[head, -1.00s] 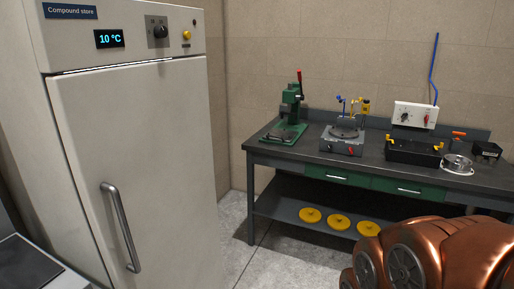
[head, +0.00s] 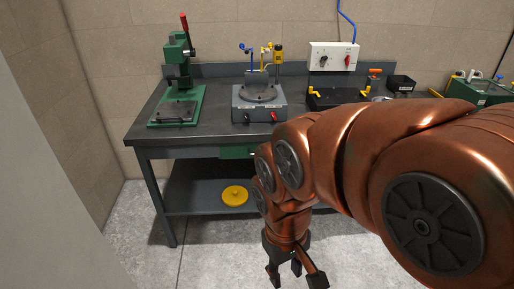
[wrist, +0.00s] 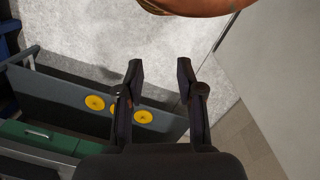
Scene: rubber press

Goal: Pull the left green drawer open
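The left green drawer (head: 236,152) sits under the front edge of the grey workbench (head: 146,138) in the head view. It looks shut, and my arm hides its right part. In the wrist view a green drawer front (wrist: 38,136) with a pale bar handle shows at the lower left; I cannot tell for sure which drawer it is. My gripper (head: 293,278) hangs low in front of the bench, apart from the drawer. In the wrist view its two fingers (wrist: 160,75) are spread with only floor between them.
A green press (head: 178,85), a grey device (head: 258,108) and a black tray (head: 335,98) stand on the bench. A yellow disc (head: 234,196) lies on the lower shelf. Clear floor (head: 200,262) lies before the bench. A pale cabinet side (head: 50,180) stands close at left.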

